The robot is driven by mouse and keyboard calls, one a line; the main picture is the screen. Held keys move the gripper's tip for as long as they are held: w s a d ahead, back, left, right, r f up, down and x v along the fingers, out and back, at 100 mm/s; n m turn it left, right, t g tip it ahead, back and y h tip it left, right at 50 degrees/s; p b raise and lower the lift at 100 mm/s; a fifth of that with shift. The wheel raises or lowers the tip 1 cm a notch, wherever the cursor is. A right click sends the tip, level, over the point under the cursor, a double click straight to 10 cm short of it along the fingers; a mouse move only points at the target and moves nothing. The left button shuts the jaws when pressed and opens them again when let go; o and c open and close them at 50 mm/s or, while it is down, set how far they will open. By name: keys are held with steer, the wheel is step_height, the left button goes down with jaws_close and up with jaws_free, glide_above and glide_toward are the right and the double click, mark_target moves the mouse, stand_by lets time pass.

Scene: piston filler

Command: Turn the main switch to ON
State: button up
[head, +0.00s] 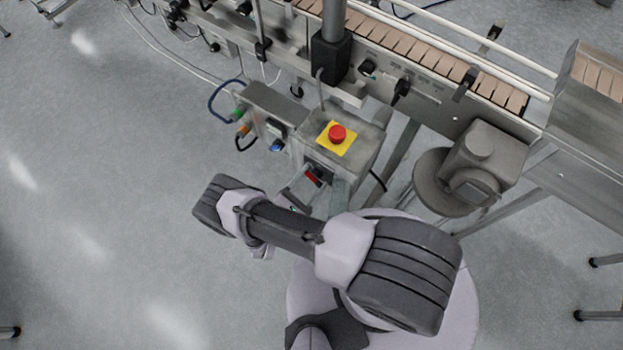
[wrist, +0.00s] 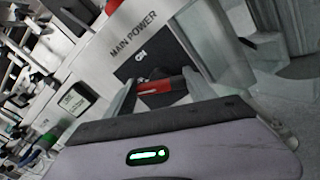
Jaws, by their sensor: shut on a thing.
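The main switch is a red handle (wrist: 160,86) on a dark plate (wrist: 139,64) marked ON, under the words MAIN POWER, in the wrist view. In the head view the red handle (head: 314,177) shows on the front of the grey control box (head: 362,140). My gripper (wrist: 160,88) is at the switch, with its fingers on either side of the red handle and shut on it. The handle looks roughly in line with the gripper. Its exact pointing and part of the plate are hidden by the gripper body.
A red emergency-stop button (head: 337,133) on a yellow plate tops the control box. A smaller panel (head: 262,112) with green, orange and blue controls stands to its left. The conveyor (head: 440,60) runs behind, and a motor (head: 470,170) sits at right. The floor at left is clear.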

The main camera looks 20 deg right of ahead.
steer(key=m, duration=1.2)
steer(key=shift+s+f, duration=0.1)
steer(key=shift+f, duration=0.05)
steer(key=shift+m, duration=0.4)
steer(key=o, duration=1.4)
steer(key=p+v, duration=0.1)
steer(key=v, duration=1.6)
steer(key=shift+s+a, duration=0.1)
steer(key=shift+s, duration=0.05)
